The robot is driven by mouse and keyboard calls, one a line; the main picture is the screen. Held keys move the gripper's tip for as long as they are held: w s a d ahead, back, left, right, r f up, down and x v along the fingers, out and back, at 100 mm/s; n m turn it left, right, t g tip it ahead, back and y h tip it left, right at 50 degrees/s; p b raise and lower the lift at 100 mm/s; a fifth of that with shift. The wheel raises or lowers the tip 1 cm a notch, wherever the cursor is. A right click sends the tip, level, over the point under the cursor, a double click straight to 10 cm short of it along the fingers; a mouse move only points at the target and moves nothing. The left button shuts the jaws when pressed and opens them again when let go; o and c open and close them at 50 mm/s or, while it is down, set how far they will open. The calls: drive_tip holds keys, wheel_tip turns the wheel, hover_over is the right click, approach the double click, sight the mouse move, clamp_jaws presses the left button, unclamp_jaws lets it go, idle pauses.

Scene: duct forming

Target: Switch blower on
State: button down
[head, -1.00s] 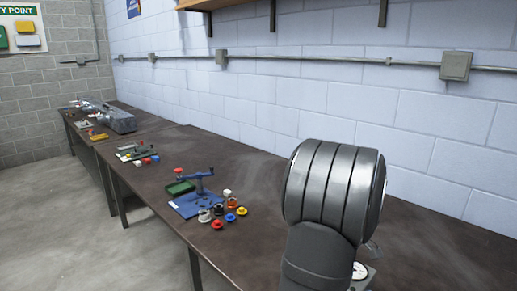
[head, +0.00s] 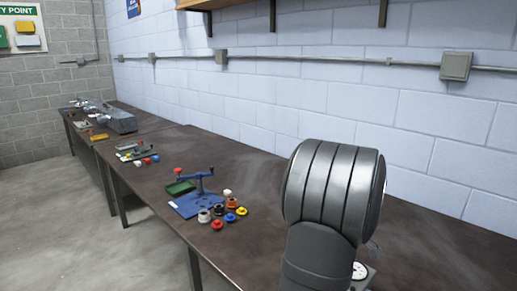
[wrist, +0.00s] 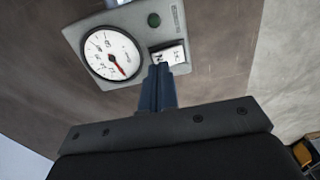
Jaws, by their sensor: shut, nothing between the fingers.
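The blower's control panel is a grey box (wrist: 103,27) at the top of the wrist view. It carries a round white gauge (wrist: 113,54) with a red needle, a dark green round button or lamp (wrist: 154,20), and a small white-and-dark switch (wrist: 173,53). My gripper (wrist: 159,66) has its blue fingers shut and empty. Their tips overlap the lower left of the switch in the wrist view; whether they touch it I cannot tell. In the head view the gauge (head: 360,270) shows beside my arm, which hides my gripper and most of the panel.
The dark bench (head: 440,235) runs along the block wall. A blue fixture (head: 195,203) with several coloured round parts stands left of my arm. More tools lie farther off. A grey box (head: 456,66) is on the wall. The bench right of my arm looks clear.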

drive_tip(key=shift+f, duration=0.95)
idle(0.8)
drive_tip(key=shift+r, duration=3.55)
drive_tip(key=shift+f, duration=0.1)
wheel_tip(320, 180, down, 7)
drive_tip(key=shift+r, duration=0.1)
